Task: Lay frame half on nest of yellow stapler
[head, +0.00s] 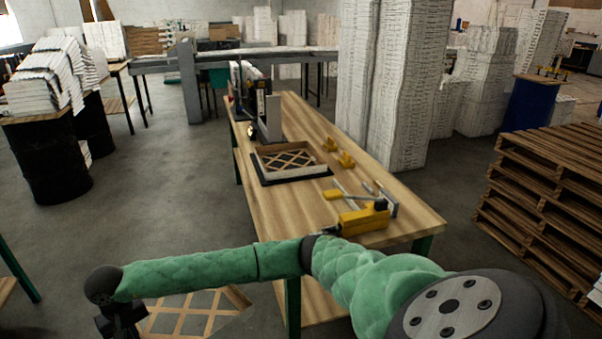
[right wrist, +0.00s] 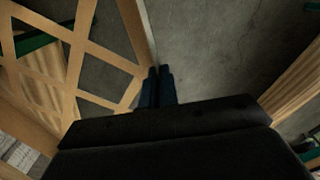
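My right arm reaches across the bottom of the head view, and its dark gripper (head: 122,322) is at the lower left. The right wrist view shows its two fingers (right wrist: 158,86) close together on the edge of a tan lattice frame half (right wrist: 75,50). That frame half also shows in the head view (head: 190,312), low in front of the table and partly cut off. On the table a dark flat base (head: 262,180) carries a similar lattice frame (head: 288,160). A dark upright machine (head: 270,115) stands behind it. My left gripper is out of view.
A yellow tool with metal bars (head: 362,220) lies at the wooden table's (head: 410,212) near end. Small yellow pieces (head: 346,160) sit right of the base. Stacked pallets (head: 545,200) stand right, and tall white stacks (head: 385,90) stand behind.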

